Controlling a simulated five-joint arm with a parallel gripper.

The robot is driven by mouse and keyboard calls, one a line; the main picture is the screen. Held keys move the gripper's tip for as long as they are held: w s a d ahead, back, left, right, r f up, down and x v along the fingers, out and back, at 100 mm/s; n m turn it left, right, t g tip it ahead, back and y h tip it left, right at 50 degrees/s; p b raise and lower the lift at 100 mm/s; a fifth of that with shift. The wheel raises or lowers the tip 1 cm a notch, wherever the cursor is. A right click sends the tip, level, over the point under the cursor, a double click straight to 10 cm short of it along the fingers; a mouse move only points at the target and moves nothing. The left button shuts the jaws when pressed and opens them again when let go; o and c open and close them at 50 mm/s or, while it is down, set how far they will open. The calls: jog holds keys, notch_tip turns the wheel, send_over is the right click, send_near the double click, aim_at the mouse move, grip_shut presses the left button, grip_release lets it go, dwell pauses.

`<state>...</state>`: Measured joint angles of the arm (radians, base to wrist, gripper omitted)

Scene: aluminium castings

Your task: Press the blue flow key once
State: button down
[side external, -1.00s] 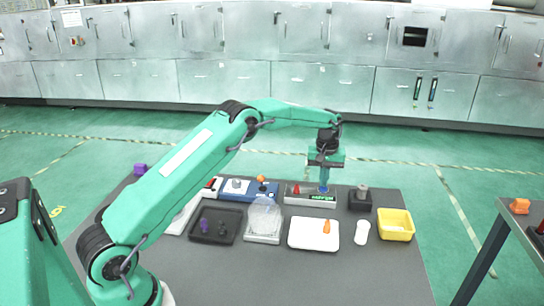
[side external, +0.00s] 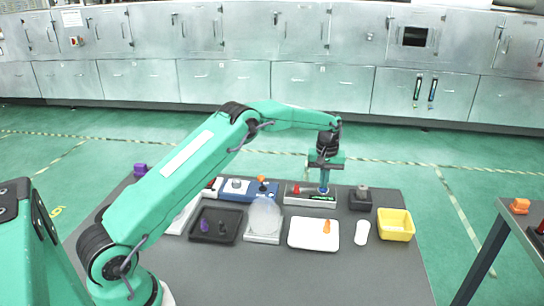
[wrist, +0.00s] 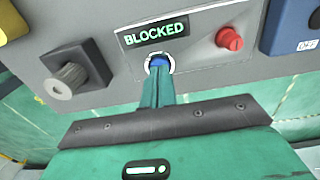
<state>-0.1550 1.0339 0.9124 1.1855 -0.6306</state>
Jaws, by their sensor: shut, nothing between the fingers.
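The blue flow key (wrist: 156,61) sits in a pale round collar on a grey panel (wrist: 200,60), below a dark display (wrist: 156,33) reading "BLOCKED" in green. My gripper (wrist: 160,72) is shut and empty, with its fingertips at the blue key and covering part of it. They look in contact, though the exact contact point is hidden. In the side view my gripper (side external: 324,184) points straight down onto the grey panel unit (side external: 288,197), over the key. A red button (wrist: 229,39) is on the same panel, clear of the fingers.
A black block with a grey knob (side external: 362,191) stands right of the panel, and a blue unit (side external: 250,190) stands left. A white tray (side external: 300,244), yellow bin (side external: 396,234), white cylinder (side external: 362,232) and dark tray (side external: 230,239) lie nearer the front.

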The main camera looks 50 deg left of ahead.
notch_tip(320, 180, up, 14)
jog(key=shift+f, duration=0.15)
dwell(0.4)
dwell(0.6)
jog(key=s+d+r+m+t, duration=0.1)
jog(key=s+d+r+m, duration=0.15)
jog(key=s+r, duration=0.55)
jog(key=s+d+r+m+t, duration=0.2)
jog(key=s+d+r, duration=0.2)
jog(key=s+r, duration=0.45)
jog(key=s+d+f+m+t, duration=0.1)
jog(key=s+f, duration=0.3)
jog(key=s, duration=0.8)
jog(key=s+d+f+m+t, duration=0.1)
jog(key=s+f, duration=0.4)
jog(key=s, duration=0.7)
jog(key=shift+d+f+m, duration=0.15)
jog(key=shift+d+m, duration=0.5)
jog(key=shift+m, duration=0.6)
